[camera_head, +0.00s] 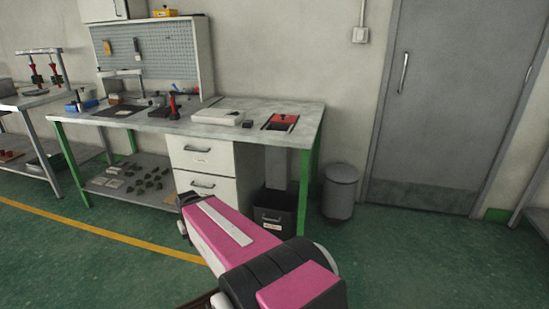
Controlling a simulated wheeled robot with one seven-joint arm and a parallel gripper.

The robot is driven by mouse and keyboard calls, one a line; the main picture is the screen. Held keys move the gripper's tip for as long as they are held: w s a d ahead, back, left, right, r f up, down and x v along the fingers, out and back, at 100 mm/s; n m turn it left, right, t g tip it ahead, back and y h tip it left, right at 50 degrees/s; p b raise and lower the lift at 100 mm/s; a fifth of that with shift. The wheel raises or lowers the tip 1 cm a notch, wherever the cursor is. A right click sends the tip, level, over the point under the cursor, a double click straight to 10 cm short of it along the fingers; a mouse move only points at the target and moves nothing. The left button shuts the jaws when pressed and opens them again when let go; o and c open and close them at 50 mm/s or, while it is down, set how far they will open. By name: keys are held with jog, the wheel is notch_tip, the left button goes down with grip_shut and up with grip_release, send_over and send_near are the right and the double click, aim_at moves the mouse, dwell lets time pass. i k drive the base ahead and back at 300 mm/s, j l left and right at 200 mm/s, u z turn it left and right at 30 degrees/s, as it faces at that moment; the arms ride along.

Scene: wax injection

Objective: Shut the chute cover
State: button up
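A red panel with a dark part (280,122) is set in the bench top near its right end; it looks like the chute cover. It is small in the view, and I cannot tell how far open it is. A grey chute-like duct (279,168) runs down under it towards a black bin (274,212) on the floor. My pink and black arm crosses the lower middle of the view, in front of the bench. My gripper cannot be made out in this view.
The workbench (150,122) has green legs, a white drawer unit (202,157) and a lower shelf with small parts. A white flat box (218,117) lies left of the red panel. A grey trash can (340,190) stands right of the bench, near a grey door (445,110). Green floor is clear at right.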

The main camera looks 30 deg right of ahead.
aim_at(284, 116)
jog(key=z, duration=1.3)
jog(key=l, duration=0.3)
jog(key=i+l, duration=0.1)
jog(key=l, duration=0.2)
